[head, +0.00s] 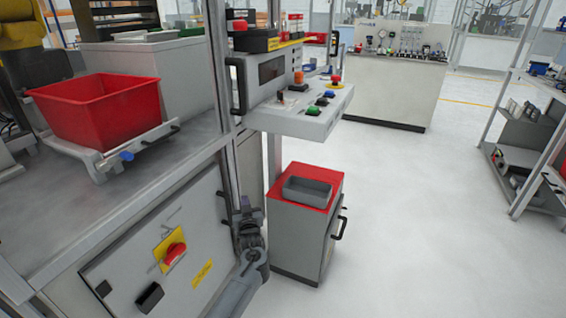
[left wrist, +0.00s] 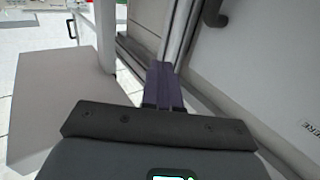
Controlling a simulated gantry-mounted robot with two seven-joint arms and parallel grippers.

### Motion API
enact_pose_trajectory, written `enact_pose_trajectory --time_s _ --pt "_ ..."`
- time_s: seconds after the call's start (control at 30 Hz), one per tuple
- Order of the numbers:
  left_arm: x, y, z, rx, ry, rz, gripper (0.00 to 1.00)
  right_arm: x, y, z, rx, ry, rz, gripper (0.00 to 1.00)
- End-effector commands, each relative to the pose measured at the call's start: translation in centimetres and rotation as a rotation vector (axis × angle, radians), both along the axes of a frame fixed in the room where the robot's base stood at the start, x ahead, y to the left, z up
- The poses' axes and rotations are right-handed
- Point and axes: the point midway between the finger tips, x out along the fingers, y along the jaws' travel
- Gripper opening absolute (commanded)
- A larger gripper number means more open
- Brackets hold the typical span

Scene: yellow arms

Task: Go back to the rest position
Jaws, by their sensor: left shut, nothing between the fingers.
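My left gripper (head: 245,208) hangs low in the head view, in front of the grey machine cabinet and left of the small red-topped cabinet. Its fingers point up in the picture. In the left wrist view its fingers (left wrist: 162,85) are together, with nothing held between them. The metal frame and cabinet edge lie just beyond the fingertips there. My right gripper is in neither view.
A red bin (head: 95,110) sits on the workbench at left. A grey tray (head: 307,191) lies on the red-topped cabinet (head: 300,235). A control panel (head: 300,110) juts out above. A shelf rack (head: 530,140) stands at right. The floor (head: 420,220) between is clear.

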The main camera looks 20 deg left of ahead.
Motion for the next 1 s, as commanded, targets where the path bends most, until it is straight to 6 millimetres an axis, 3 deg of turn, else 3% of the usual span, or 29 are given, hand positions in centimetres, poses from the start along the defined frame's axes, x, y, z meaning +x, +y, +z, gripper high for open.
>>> enact_pose_trajectory --time_s 0.13,0.27,0.37,0.4,0.53,0.63,0.77,0.87,1.0 --pt "-0.9 -0.2 -1.7 0.001 0.033 0.001 0.00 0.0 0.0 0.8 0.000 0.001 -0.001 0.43" --pt "-3.5 0.1 -5.9 0.004 0.112 0.003 0.00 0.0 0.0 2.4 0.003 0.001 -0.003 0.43" --pt "-7.2 0.5 -10.5 0.013 0.203 0.003 0.00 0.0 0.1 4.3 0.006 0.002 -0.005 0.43" --pt "-9.4 0.8 -12.3 0.022 0.241 0.003 0.00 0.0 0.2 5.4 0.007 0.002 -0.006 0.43" --pt "-16.0 1.3 -14.9 0.047 0.311 -0.017 0.00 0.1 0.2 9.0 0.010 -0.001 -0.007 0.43" --pt "-20.8 0.9 -15.6 0.037 0.370 -0.054 0.00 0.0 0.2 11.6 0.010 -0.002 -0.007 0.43" --pt "-26.8 -0.6 -15.0 -0.008 0.466 -0.122 0.00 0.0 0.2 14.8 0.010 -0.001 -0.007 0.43" --pt "-31.4 -2.8 -13.4 -0.061 0.554 -0.194 0.00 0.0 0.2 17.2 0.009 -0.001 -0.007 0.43" --pt "-36.9 -6.7 -9.4 -0.137 0.683 -0.304 0.00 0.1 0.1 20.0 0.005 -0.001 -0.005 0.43"
